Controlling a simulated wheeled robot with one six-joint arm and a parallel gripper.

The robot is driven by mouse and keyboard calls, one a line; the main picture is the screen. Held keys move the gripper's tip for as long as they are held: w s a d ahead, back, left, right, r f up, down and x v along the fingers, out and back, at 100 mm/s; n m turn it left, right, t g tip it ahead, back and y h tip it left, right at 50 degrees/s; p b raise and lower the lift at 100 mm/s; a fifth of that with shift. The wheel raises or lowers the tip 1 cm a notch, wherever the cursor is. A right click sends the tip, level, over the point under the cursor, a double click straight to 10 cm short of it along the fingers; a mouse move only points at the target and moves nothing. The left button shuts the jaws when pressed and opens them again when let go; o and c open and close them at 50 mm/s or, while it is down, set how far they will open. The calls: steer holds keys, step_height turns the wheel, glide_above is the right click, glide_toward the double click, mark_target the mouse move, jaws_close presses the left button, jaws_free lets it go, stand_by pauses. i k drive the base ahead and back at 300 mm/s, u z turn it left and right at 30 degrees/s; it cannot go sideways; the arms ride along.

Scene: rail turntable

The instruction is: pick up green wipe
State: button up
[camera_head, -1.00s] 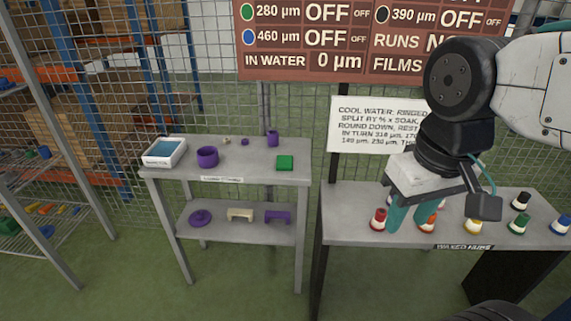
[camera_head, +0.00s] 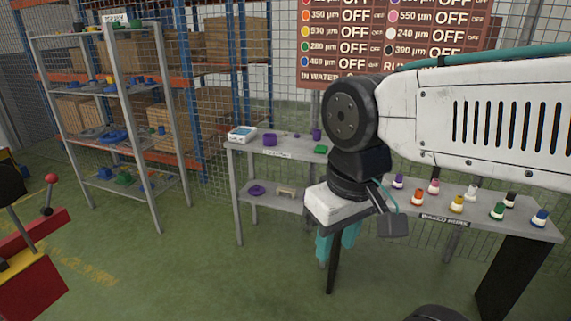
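The green wipe (camera_head: 320,150) appears as a small flat green block. It lies on the right part of the top shelf of a grey two-level stand (camera_head: 240,146). My gripper (camera_head: 337,246) hangs in front of the stand, to the right of and lower in the picture than the wipe, and apart from it. Its two teal fingers point down with a gap between them, and nothing shows in the gap. The gripper body hides the right part of the stand's lower shelf.
The stand also holds a white box (camera_head: 241,134), a purple cup (camera_head: 270,139) and a purple bottle (camera_head: 316,134). A table of colored knobs (camera_head: 456,204) stands at right. A shelving rack (camera_head: 107,130) and red-and-yellow machine (camera_head: 38,270) are at left. Green floor is clear between.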

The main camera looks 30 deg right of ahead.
mark_target(320, 149)
steer(key=u, duration=0.25)
steer(key=i, duration=1.65)
steer(key=z, duration=1.15)
steer(key=i, duration=0.9)
steer(key=z, duration=0.8)
